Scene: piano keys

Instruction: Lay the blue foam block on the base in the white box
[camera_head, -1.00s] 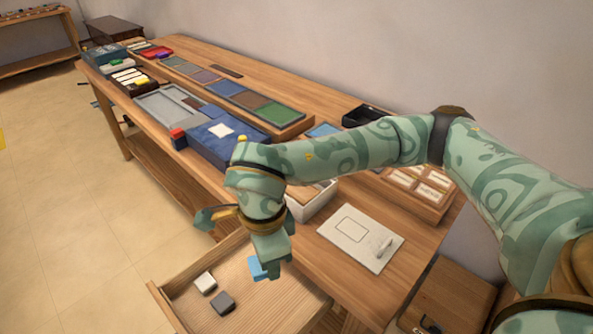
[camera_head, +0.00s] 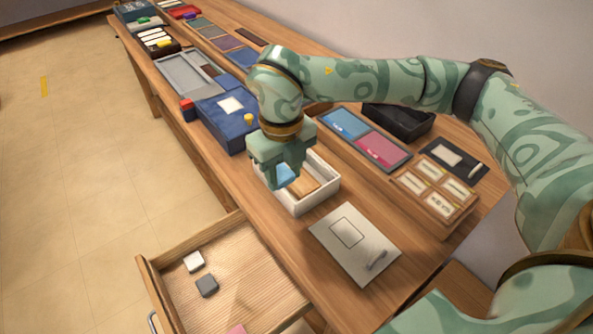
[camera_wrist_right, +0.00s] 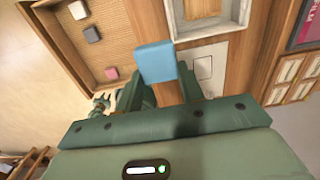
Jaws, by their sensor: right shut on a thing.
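The white box (camera_head: 321,202) stands on the table in the head view, with a tan wooden piece (camera_head: 305,188) showing inside; its floor is mostly hidden. My right gripper (camera_head: 283,178) points down at the box's left part, shut on the blue foam block (camera_head: 287,175). The gripper partly covers the block, and I cannot tell whether the block touches the box. In the wrist view the blue block (camera_wrist_right: 155,63) sits at the fingertips, near the box (camera_wrist_right: 215,25). A small green claw-like part (camera_wrist_right: 101,103) there may be my left gripper; its jaws are unclear.
An open drawer (camera_head: 245,270) at the front holds white (camera_head: 194,262), grey (camera_head: 206,286) and pink (camera_head: 237,330) blocks. A pale board (camera_head: 352,246) lies right of the box. A dark blue case (camera_head: 230,125) is behind it. Blue and pink panels (camera_head: 365,140) lie to the right.

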